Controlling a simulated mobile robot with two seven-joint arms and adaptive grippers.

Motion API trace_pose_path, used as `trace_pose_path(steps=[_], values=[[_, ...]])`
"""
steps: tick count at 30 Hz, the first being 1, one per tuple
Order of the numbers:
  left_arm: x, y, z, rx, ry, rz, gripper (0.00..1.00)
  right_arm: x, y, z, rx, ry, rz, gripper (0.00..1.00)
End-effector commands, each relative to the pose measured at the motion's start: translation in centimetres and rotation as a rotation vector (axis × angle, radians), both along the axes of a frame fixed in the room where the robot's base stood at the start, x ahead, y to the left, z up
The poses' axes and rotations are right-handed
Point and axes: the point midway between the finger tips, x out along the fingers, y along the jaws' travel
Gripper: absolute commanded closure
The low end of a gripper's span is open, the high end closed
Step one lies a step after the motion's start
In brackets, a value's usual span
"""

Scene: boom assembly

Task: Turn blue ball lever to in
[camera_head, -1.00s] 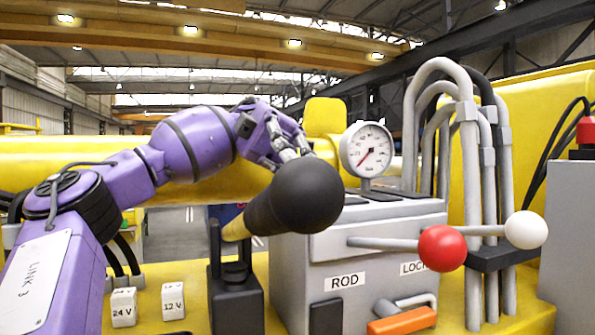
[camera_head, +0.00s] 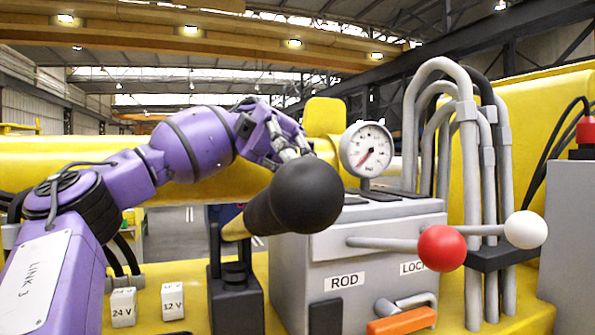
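No blue ball shows clearly on any lever. A red ball (camera_head: 442,248) and a white ball (camera_head: 525,230) sit on grey rods at the right of the grey valve box (camera_head: 375,262). A large black knob (camera_head: 306,196) on a yellow-and-black bar stands in front. My purple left arm comes in from the left, and my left gripper (camera_head: 288,140) is above and behind the black knob. Its fingertips are partly hidden by the knob, so its opening is unclear. My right gripper is out of view.
A pressure gauge (camera_head: 367,149) stands on the box, with grey pipes (camera_head: 471,200) to its right. An orange handle (camera_head: 402,320) is low in front. Labelled 24 V (camera_head: 123,307) and 12 V (camera_head: 172,302) blocks are at lower left.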

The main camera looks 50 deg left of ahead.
Motion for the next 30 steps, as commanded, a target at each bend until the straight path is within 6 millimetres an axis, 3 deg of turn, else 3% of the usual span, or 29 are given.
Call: trace_pose_path(steps=[1,5,6,9,30], values=[[0.18,0.16,-1.14,0.017,0.027,-0.003,1.0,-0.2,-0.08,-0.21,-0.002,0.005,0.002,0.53],[0.18,0.16,-1.14,0.017,0.027,-0.003,1.0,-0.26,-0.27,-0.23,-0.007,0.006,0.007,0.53],[0.17,0.16,-1.16,0.018,0.027,-0.003,0.84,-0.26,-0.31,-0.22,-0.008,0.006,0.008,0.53],[0.19,0.15,-1.07,0.018,0.024,-0.002,0.71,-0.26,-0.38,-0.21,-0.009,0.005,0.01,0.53],[0.25,0.01,-0.39,0.01,0.007,0.006,0.7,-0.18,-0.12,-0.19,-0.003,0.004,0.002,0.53]])
